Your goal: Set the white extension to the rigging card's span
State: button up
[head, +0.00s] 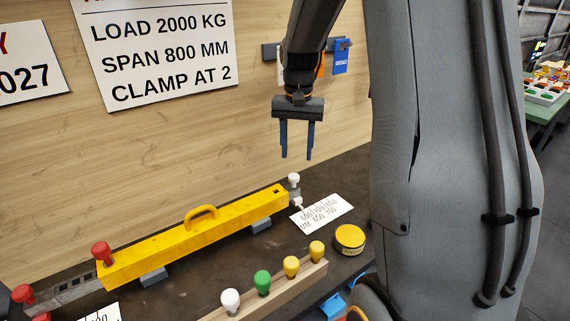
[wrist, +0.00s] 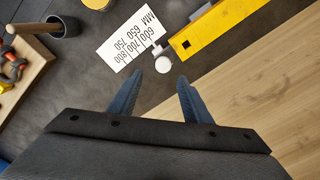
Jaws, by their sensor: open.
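The rigging card (head: 160,50) on the wooden wall reads LOAD 2000 KG, SPAN 800 MM, CLAMP AT 2. A yellow beam (head: 225,219) with a handle lies on supports on the dark bench. A white knob (head: 293,179) stands at its right end, with a small white piece (head: 297,202) below it beside the scale card (head: 322,214). In the wrist view, the white knob (wrist: 163,64) lies just beyond the fingertips, and the scale (wrist: 130,42) shows marks from 600 to 800. My gripper (head: 297,156) is open and empty above the knob, fingers pointing down. How far the extension reaches is too small to read.
A wooden rack (head: 275,297) with white, green and yellow knobs stands in front of the beam. A yellow round tin (head: 350,239) sits right of it. A red knob (head: 102,252) stands on the beam's left end. A blue tag (head: 341,56) hangs on the wall behind my gripper.

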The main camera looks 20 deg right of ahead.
aim_at(294, 175)
jog(key=shift+f, duration=0.4)
jog(key=f, duration=0.2)
jog(key=f+p, duration=0.1)
jog(key=f, duration=0.1)
jog(key=a+f+p, duration=0.1)
jog(key=f, duration=0.1)
jog(key=shift+f, duration=0.35)
jog(key=shift+d, duration=0.1)
grip_shut()
